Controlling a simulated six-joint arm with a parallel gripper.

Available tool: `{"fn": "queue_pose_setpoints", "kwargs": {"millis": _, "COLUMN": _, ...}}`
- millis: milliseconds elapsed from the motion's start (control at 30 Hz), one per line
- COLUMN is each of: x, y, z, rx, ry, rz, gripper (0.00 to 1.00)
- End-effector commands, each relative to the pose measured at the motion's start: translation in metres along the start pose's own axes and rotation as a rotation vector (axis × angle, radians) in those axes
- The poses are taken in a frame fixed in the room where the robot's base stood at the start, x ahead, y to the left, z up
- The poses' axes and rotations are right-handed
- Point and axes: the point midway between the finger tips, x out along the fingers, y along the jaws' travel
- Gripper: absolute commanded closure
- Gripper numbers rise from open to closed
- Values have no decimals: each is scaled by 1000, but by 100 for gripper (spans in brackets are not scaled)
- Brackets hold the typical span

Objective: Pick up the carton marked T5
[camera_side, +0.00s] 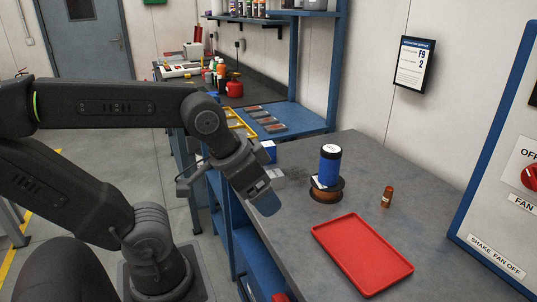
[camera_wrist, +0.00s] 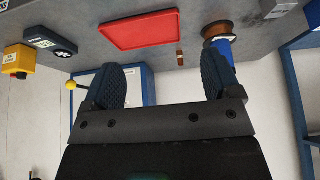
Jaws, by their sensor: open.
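No T5 mark is readable in either view. A small blue and white box (camera_side: 268,151) stands at the back left of the bench, partly hidden behind my gripper. A low grey box (camera_side: 274,178) lies nearer, also partly hidden; a grey block with a pale label (camera_wrist: 277,7) shows at the top right edge of the wrist view. I cannot tell whether either is the carton. My gripper (camera_side: 265,201) is over the bench's left edge, tilted down. In the wrist view my gripper (camera_wrist: 162,82) has its fingers wide apart with nothing between them.
A blue canister (camera_side: 330,166) stands on or against a copper-coloured spool (camera_side: 325,194). A small brown bottle (camera_side: 387,197) stands to the right. An empty red tray (camera_side: 362,254) lies in front. A control panel (camera_side: 505,180) borders the right. Grey bench top (camera_side: 288,237) is clear left of the tray.

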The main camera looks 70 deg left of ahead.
Motion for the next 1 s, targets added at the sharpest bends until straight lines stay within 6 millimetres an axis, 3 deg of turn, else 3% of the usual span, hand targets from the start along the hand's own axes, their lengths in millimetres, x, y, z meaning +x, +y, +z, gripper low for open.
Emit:
{"fn": "queue_pose_setpoints", "kwargs": {"millis": 300, "x": 0, "y": -2, "z": -3, "rx": -11, "ry": -2, "rz": -5, "gripper": 22}}
{"fn": "queue_pose_setpoints", "kwargs": {"millis": 467, "x": 3, "y": -21, "z": -32, "rx": -138, "ry": -27, "rz": -60, "gripper": 22}}
{"fn": "queue_pose_setpoints", "kwargs": {"millis": 667, "x": 22, "y": -86, "z": -97, "rx": -472, "ry": -73, "rz": -209, "gripper": 22}}
{"fn": "queue_pose_setpoints", "kwargs": {"millis": 800, "x": 44, "y": -148, "z": -132, "rx": -718, "ry": -93, "rz": -323, "gripper": 22}}
{"fn": "queue_pose_setpoints", "kwargs": {"millis": 1000, "x": 82, "y": -248, "z": -156, "rx": -1052, "ry": -99, "rz": -486, "gripper": 22}}
